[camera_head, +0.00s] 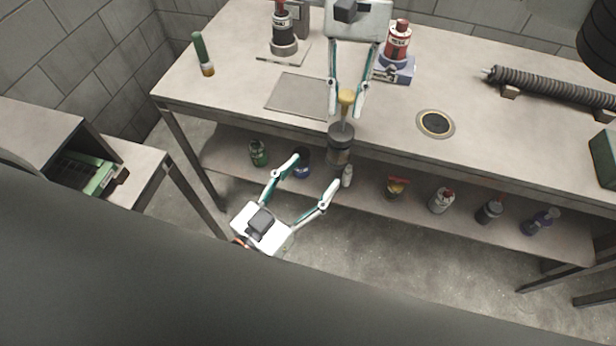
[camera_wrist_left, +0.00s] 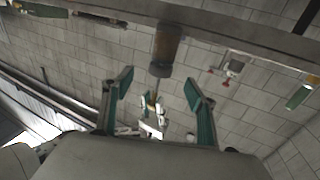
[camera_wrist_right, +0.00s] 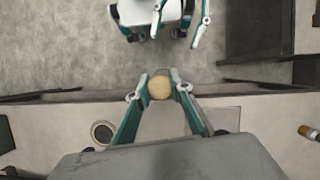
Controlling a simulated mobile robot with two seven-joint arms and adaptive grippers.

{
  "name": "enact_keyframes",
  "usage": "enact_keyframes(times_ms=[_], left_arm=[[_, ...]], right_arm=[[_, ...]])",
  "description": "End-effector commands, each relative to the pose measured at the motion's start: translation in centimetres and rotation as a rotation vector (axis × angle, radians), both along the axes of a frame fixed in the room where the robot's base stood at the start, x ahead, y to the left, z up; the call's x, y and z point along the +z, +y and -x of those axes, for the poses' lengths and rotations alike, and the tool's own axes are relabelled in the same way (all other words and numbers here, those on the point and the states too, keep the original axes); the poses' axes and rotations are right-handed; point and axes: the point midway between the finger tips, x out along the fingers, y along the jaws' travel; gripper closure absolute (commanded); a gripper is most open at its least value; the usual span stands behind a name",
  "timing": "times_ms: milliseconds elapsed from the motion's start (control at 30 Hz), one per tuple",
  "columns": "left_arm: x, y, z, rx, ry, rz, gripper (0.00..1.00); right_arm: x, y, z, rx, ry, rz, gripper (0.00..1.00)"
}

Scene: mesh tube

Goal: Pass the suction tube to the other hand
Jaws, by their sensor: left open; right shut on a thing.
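The suction tube (camera_head: 341,143) has a yellow top, a thin middle and a wide dark body with a brownish lower end. It hangs roughly upright at the workbench's front edge. My right gripper (camera_head: 347,112) is shut on its upper part, below the yellow top. The right wrist view shows the round yellow end (camera_wrist_right: 159,88) between the fingertips. My left gripper (camera_head: 316,172) is open and empty, below and left of the tube's lower end, apart from it. In the left wrist view the tube's wide body (camera_wrist_left: 166,46) shows beyond the open fingers (camera_wrist_left: 158,82).
The workbench (camera_head: 240,75) holds a grey plate (camera_head: 298,94), a round dark inset (camera_head: 435,123), a red bottle (camera_head: 398,40) on a blue box, a dark bottle (camera_head: 284,30), a green-topped tube (camera_head: 202,54) and a ribbed hose (camera_head: 550,84). Several bottles stand on the lower shelf (camera_head: 415,208).

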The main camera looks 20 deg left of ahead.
Motion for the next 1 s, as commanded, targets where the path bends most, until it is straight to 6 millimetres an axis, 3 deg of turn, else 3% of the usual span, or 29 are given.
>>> enact_keyframes(times_ms=[600, 1000], left_arm=[[0.1, -3.3, -9.0, 0.000, -0.002, 0.000, 0.42], [0.0, -4.0, -11.0, 0.000, 0.000, 0.001, 0.42]], right_arm=[[0.0, 0.0, 0.0, 0.000, 0.000, 0.000, 1.00], [0.0, 0.0, 0.0, 0.000, 0.000, 0.000, 1.00]])
